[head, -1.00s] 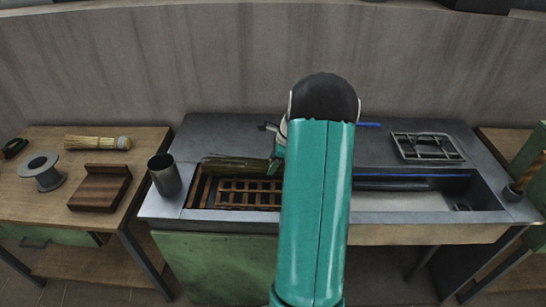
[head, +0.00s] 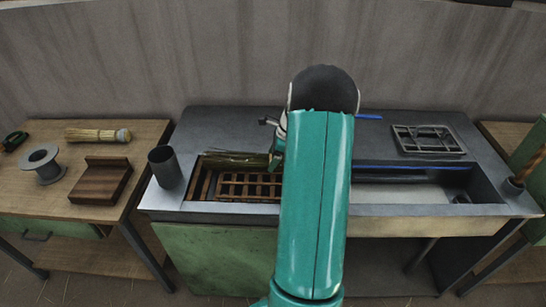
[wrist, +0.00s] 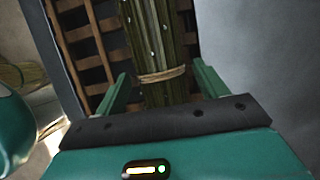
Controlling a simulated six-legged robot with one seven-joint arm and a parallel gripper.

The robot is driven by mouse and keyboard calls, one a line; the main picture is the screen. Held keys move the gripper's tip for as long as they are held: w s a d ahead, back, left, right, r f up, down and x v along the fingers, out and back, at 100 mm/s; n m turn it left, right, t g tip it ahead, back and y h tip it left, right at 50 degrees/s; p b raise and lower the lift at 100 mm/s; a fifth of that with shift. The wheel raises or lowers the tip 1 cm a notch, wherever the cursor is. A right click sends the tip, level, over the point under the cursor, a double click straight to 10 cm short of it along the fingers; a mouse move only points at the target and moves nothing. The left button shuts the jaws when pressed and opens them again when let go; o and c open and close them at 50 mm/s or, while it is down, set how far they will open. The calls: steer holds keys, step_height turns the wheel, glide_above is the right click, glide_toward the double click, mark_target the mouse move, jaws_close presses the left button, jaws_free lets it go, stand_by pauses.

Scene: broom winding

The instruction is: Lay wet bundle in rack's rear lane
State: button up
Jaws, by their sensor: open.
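The wet bundle (head: 235,158), dark green-brown stalks, lies along the back of the slatted wooden rack (head: 250,187). Its tied band (wrist: 163,75) shows in the wrist view, where the bundle (wrist: 160,35) lies between two spread green fingers. My gripper (wrist: 161,72) is open around the bundle's near end, with a gap visible on the left side; contact on the right is hard to tell. In the head view my gripper (head: 278,148) is at the bundle's right end, partly hidden by my arm. The bundle's underside is hidden.
A dark metal cup (head: 165,167) stands left of the rack. A trough (head: 420,190) and a wire frame (head: 428,140) are at right. The left table holds a spool (head: 44,164), a wooden block (head: 101,182) and a finished broom head (head: 96,135).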

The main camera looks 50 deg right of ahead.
steer(key=v, duration=1.4)
steer(key=w+a+r+n+h, duration=0.1)
steer(key=a+r+n, duration=0.3)
steer(key=a, duration=0.4)
steer(key=w+a+r+n, duration=0.1)
steer(key=a+r+n, duration=0.25)
steer(key=a, duration=0.55)
steer(key=a+r+n+h, duration=0.1)
steer(key=a+r+n, duration=0.2)
steer(key=a+n, duration=0.35)
steer(key=s+a+n+t, duration=0.1)
steer(key=s+a+n, duration=0.5)
steer(key=a, duration=0.4)
steer(key=s+a+n+t, duration=0.1)
steer(key=s+a+n, duration=0.5)
steer(key=a, duration=0.5)
steer(key=shift+s+a+n+h, duration=0.3)
steer(key=shift+n+h, duration=0.1)
steer(key=shift+n, duration=0.7)
